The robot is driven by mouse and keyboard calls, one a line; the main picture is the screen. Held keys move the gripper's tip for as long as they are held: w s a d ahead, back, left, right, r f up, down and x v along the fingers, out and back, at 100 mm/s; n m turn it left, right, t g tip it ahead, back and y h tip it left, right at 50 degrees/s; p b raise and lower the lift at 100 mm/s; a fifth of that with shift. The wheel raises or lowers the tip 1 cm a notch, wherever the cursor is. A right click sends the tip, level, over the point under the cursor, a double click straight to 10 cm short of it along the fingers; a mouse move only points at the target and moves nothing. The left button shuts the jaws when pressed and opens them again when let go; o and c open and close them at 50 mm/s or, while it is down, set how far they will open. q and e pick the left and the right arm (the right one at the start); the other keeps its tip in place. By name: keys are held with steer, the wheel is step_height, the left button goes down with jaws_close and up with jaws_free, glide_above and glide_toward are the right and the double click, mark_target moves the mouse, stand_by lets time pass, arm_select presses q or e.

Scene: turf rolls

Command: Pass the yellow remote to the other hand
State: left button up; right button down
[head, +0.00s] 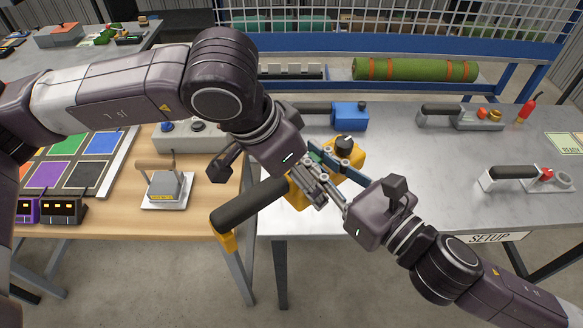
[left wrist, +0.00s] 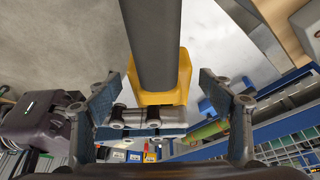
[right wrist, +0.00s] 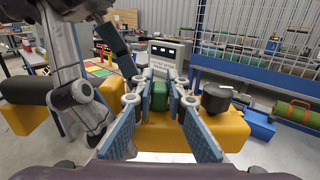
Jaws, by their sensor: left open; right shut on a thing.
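The yellow remote has a dark cylindrical handle (head: 250,205) and a yellow body with a black knob (head: 344,143). My right gripper (head: 328,178) is shut on the yellow body. In the right wrist view its pads stand on either side of a green button (right wrist: 160,96), and the black knob (right wrist: 216,98) is to the right. My left gripper (left wrist: 158,88) is open. In the left wrist view its fingers stand apart on either side of the dark handle (left wrist: 152,40) and yellow body (left wrist: 158,90). The grippers partly hide the body in the head view.
The remote is held above the gap between the wooden table (head: 205,190) and the grey table (head: 430,165). A blue device (head: 350,116) lies behind it. A grey block with a handle (head: 165,188) sits left. A green roll (head: 415,69) lies on the back rack.

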arm_select(q)
steer(key=shift+f, duration=0.1)
arm_select(e)
steer(key=shift+r, duration=0.1)
arm_select(q)
steer(key=c, duration=1.8)
arm_select(e)
steer(key=c, duration=2.1)
jaws_free()
arm_select(q)
steer(key=shift+o, duration=0.2)
arm_select(e)
steer(key=shift+o, duration=1.3)
